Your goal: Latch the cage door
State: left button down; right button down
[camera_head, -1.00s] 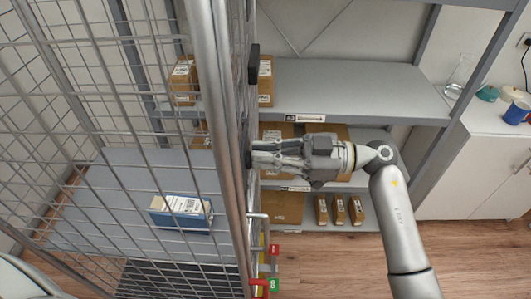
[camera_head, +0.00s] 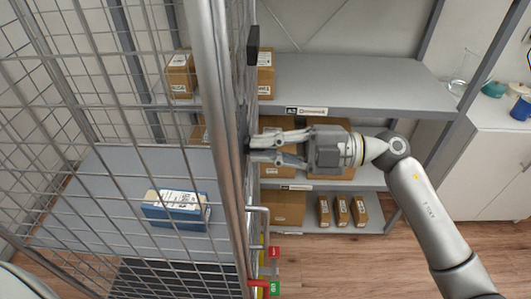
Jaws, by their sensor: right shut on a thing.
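The cage door (camera_head: 215,120) is a grey wire-mesh frame with thick tubes, seen edge-on just left of the middle. Its upright edge runs from top to bottom. My right gripper (camera_head: 254,149) reaches in from the right at that edge. It is shut on a small dark latch part, mostly hidden between the fingertips and the upright. I cannot tell whether the latch is engaged. My left gripper is out of view.
Inside the cage, a blue-and-white parcel (camera_head: 176,208) lies on a grey shelf (camera_head: 110,165). Behind my right arm, a grey rack (camera_head: 370,90) holds several brown boxes. A white cabinet (camera_head: 485,170) stands at the right. Wooden floor shows below.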

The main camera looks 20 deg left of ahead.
jog(key=n+b, duration=0.1)
jog(key=f+n+b, duration=0.1)
jog(key=n+b, duration=0.1)
jog(key=shift+s, duration=0.1)
jog(key=shift+n+b, duration=1.1)
jog(key=shift+n, duration=0.1)
jog(key=c, duration=1.5)
grip_release()
jog(key=shift+c, duration=0.2)
jog(key=shift+d, duration=0.2)
jog(key=v, duration=1.1)
jog(key=shift+d, duration=0.35)
